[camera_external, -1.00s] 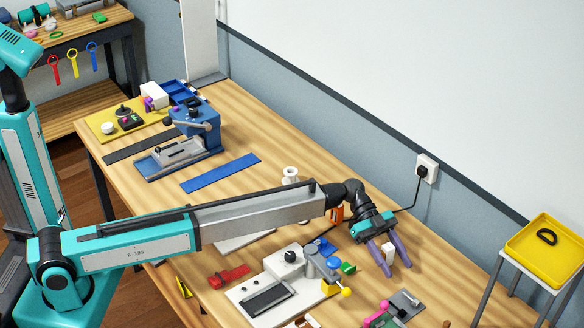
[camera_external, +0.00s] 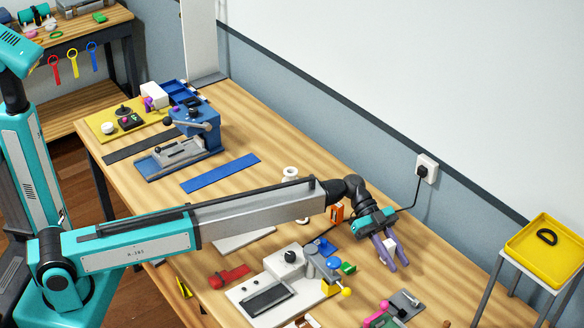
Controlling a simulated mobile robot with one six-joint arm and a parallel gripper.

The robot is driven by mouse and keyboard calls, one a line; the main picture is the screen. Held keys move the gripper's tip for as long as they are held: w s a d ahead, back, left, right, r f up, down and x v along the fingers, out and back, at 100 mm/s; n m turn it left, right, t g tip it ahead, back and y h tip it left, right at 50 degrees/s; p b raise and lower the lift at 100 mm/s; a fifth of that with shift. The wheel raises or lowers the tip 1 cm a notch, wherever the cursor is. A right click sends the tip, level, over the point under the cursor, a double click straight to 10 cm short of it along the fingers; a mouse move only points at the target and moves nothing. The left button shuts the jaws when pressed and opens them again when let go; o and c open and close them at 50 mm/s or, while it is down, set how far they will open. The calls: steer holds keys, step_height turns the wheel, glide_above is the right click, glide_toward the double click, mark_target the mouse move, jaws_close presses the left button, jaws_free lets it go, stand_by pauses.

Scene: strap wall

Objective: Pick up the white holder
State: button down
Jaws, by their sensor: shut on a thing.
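My gripper (camera_external: 393,262) is over the right part of the wooden bench, its two purple fingers pointing down and close together. It is shut on the white holder (camera_external: 391,247), a small white piece of which only a little shows between the fingers. The fingers hide most of it. I cannot tell whether it is clear of the bench top.
An orange part (camera_external: 337,213) stands beside my wrist. A white machine (camera_external: 272,288) with a blue and a green piece is to the left of the gripper. A yellow tray (camera_external: 548,247) stands on a separate stand at the right. A black cable runs to the wall socket (camera_external: 427,168).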

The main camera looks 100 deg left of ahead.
step_height(320, 180, up, 9)
steer(key=b, duration=0.1)
steer(key=shift+f, duration=0.2)
stand_by(0.7)
